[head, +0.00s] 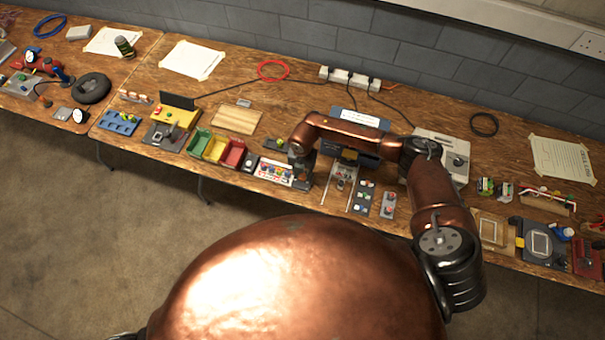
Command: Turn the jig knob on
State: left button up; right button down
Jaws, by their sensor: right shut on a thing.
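My right arm reaches over the workbench (335,95) from the right. My right gripper (302,172) points down at the bench between a white panel with coloured parts (276,173) and a metal-railed fixture (341,180). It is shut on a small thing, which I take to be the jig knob. The gripper itself covers the knob, so its shape and the way it is turned cannot be seen. My left gripper is not in view.
Green, yellow and red bins (214,148) stand left of the gripper. A dark switch panel (363,196) and a grey panel (388,205) lie to its right. A power strip (350,79) with cables runs along the back. A wooden board (237,121) lies behind the bins.

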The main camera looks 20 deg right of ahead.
aim_at(302, 176)
dwell(0.4)
jog(key=c, duration=1.6)
grip_release()
jog(key=shift+r, duration=0.1)
notch_tip(302, 176, up, 12)
